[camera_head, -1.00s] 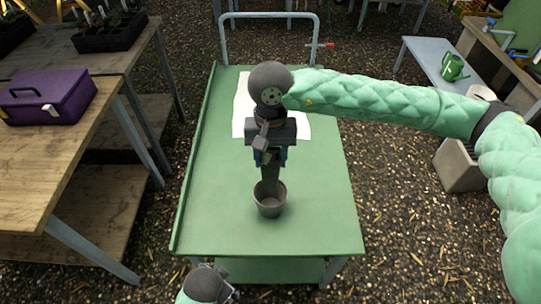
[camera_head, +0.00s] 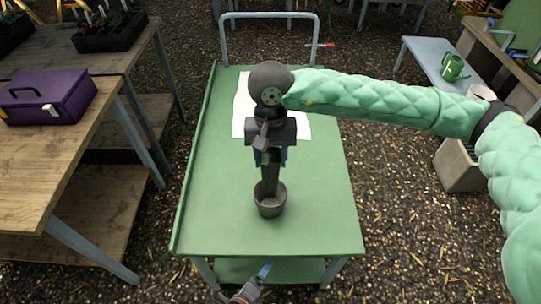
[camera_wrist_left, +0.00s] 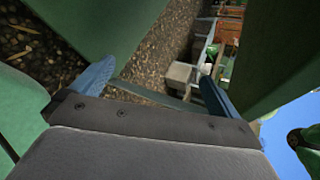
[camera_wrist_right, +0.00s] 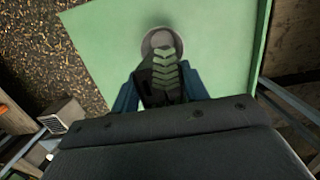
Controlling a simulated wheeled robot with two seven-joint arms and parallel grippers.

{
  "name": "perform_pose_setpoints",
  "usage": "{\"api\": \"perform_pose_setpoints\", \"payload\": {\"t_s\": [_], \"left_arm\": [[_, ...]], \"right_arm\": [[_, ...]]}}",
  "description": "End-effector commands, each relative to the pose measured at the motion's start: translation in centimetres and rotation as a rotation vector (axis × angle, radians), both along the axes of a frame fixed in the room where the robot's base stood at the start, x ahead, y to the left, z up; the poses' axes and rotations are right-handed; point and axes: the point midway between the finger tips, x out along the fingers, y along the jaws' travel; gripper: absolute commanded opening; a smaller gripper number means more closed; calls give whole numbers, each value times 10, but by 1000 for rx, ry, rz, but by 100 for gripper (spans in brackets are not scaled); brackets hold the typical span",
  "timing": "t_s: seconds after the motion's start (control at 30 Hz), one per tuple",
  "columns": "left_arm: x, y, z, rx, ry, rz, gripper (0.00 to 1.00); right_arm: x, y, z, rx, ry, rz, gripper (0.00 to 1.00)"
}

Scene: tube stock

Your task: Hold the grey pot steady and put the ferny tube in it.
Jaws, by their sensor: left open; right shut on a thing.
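The grey pot (camera_head: 270,206) stands upright on the green cart top, near its front edge. My right gripper (camera_head: 270,158) is shut on the ferny tube (camera_head: 270,180), a dark tube with a green leaf pattern, as the right wrist view (camera_wrist_right: 165,75) shows. The tube hangs upright with its lower end at the pot's mouth; I cannot tell how deep it reaches. In the right wrist view the pot (camera_wrist_right: 158,38) is partly hidden behind the tube. My left gripper (camera_head: 258,278) is open and empty, low in front of the cart's front edge; its fingers show in the left wrist view (camera_wrist_left: 150,85).
A white sheet (camera_head: 243,105) lies on the cart top (camera_head: 210,190) behind the pot. A raised lip runs along the cart's left edge. A wooden bench with a purple box (camera_head: 48,97) stands to the left. The cart top around the pot is clear.

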Motion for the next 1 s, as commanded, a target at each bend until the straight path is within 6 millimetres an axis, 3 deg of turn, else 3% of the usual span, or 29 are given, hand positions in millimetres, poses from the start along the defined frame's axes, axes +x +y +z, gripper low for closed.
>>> {"api": "perform_pose_setpoints", "payload": {"t_s": [0.2, 0.53, 0.77, 1.0], "left_arm": [[-7, -35, 22, -10, -213, -137, 100], [-15, -68, 56, -50, -420, -227, 100], [-12, -90, 91, -171, -424, -220, 100], [-6, -113, 136, -372, -308, -184, 100]], "right_arm": [[0, 0, 0, 0, 0, 0, 4], [0, 0, 0, 0, 0, 0, 4], [0, 0, 0, 0, 0, 0, 4], [0, 0, 0, 0, 0, 0, 4]]}}
